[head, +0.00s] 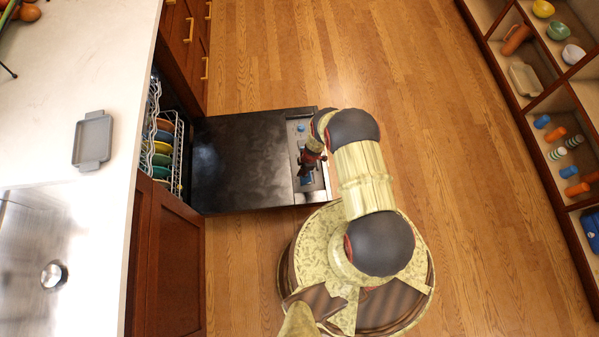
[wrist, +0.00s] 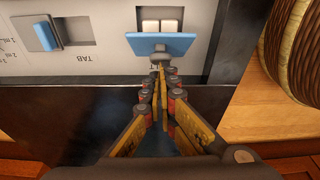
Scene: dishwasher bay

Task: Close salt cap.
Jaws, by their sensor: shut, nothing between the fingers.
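The open dishwasher door (head: 235,165) lies flat, with a light dispenser panel (head: 300,140) at its outer end. In the wrist view, a blue cap (wrist: 160,44) stands just in front of a recess holding two white blocks (wrist: 158,25), leaving the recess uncovered. A second blue cap (wrist: 40,36) sits at the left beside a dark recess (wrist: 73,30) above the letters "TAB". I cannot read a salt label. My gripper (wrist: 160,72) is shut and empty, its fingertips just below the right blue cap; contact is unclear. In the head view my gripper (head: 308,160) is over the panel.
The dish rack (head: 178,150) with several colored plates stands at the door's inner end. A counter with a grey tray (head: 93,140) is at left. Shelves (head: 545,100) with small objects line the right.

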